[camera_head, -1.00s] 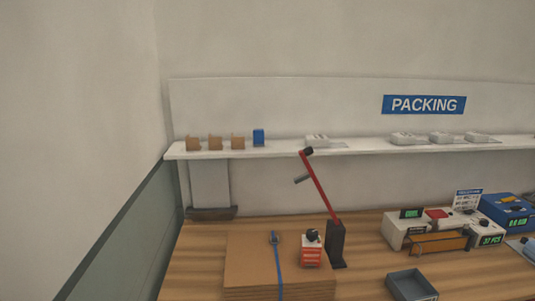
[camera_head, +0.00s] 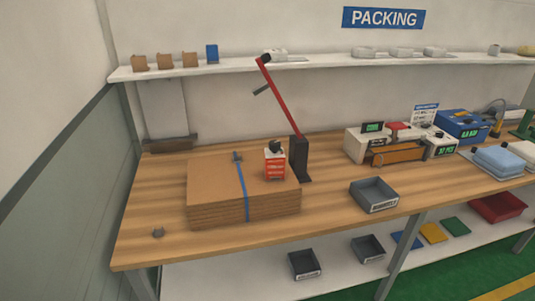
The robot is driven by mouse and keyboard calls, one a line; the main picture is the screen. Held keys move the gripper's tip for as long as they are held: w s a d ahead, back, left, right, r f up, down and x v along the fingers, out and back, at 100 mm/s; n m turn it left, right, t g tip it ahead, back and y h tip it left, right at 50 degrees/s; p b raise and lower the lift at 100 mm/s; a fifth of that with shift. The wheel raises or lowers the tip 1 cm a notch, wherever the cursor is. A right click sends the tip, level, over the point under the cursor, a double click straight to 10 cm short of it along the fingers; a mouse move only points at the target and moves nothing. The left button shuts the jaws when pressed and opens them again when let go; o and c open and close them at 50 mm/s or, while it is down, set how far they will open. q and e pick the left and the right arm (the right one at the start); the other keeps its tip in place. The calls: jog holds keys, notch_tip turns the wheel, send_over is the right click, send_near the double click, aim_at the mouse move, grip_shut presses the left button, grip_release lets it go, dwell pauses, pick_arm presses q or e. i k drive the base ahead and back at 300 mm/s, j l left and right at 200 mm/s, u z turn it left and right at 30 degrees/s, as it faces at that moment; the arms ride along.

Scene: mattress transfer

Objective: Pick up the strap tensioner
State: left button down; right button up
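A tool with a long red lever (camera_head: 275,100), black tip and grey side handle leans up to the left from a dark upright block (camera_head: 300,158) on the table; it looks like the strap tensioner. To its left, a flat stack of brown cardboard (camera_head: 215,180) has a blue strap (camera_head: 243,190) over its top and front, with a dark buckle-like piece (camera_head: 238,157) near the strap's far end. A small red and white item with a black top (camera_head: 274,163) stands near the stack's right back corner. Neither gripper is in view.
The wooden table (camera_head: 330,195) is bare at its front and left, apart from a small grey piece (camera_head: 158,232). A grey tray (camera_head: 374,194) is right of the stack. Counter devices (camera_head: 400,143) stand further right. A white shelf (camera_head: 310,60) runs above; bins sit on the lower shelf.

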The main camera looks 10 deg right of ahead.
aim_at(274, 164)
jog(key=i+l+u, duration=0.15)
jog(key=i+l, duration=0.9)
jog(key=l, duration=0.1)
